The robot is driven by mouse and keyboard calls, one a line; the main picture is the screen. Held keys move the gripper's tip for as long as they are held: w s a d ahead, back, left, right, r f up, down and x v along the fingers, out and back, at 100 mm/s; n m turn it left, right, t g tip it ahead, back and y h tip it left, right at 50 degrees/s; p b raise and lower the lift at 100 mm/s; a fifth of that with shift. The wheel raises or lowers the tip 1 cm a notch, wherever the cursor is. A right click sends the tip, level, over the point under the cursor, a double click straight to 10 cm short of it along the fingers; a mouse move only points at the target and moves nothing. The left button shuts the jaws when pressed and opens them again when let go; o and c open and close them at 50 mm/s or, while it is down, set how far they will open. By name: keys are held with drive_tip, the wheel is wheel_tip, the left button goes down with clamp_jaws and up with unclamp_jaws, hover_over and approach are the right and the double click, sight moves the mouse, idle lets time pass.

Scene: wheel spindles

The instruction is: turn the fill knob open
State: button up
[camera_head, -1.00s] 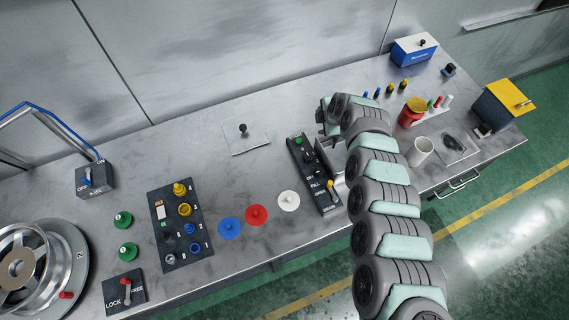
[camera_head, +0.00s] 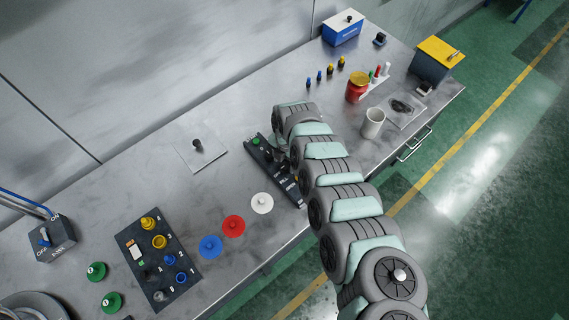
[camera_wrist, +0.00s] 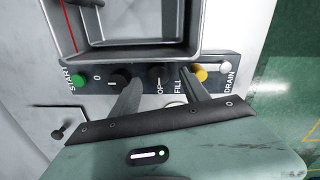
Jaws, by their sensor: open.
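The dark control panel (camera_wrist: 105,76) crosses the wrist view, with labels including START, FILL and DRAIN. A black knob (camera_wrist: 158,74), apparently the fill knob by the FILL label, sits near its middle. My gripper (camera_wrist: 160,80) is open, one finger on each side of this knob. I cannot tell whether the fingers touch it. A second black knob (camera_wrist: 121,77) is left of the left finger. A yellow knob with a pale lever (camera_wrist: 200,72) is just right of the right finger, near DRAIN. In the head view, my arm hides part of the panel (camera_head: 289,188).
A green button (camera_wrist: 78,80) is at the panel's left end. In the head view, a white disc (camera_head: 262,203) lies left of the panel, and a white cup (camera_head: 373,122) and red jar (camera_head: 357,87) stand to the right.

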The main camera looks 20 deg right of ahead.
sight(285, 167)
drive_tip(key=shift+f, duration=1.1)
clamp_jaws()
